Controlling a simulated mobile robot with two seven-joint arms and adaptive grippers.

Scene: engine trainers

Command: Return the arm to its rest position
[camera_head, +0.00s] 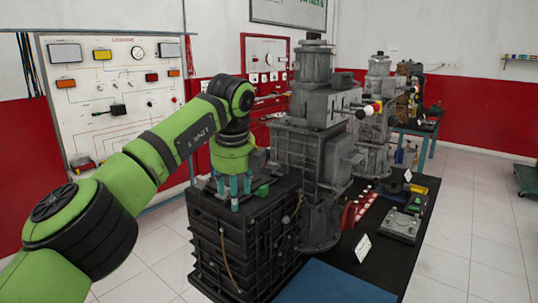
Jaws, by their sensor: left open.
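My left arm (178,137), green with dark joint bands, reaches in from the lower left and bends down at the wrist. My left gripper (234,192) points down just above the top of a black ribbed crate (243,245). Its teal fingers are apart, and nothing shows held between them. I cannot tell whether the fingertips touch the crate or what lies on it. My right gripper is not in view.
Grey engine trainers (312,150) stand close to the right of the gripper. A black table (383,262) carries red parts, white cards and a metal block. A white instrument panel (125,120) stands behind the arm. Tiled floor (460,240) is clear at right.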

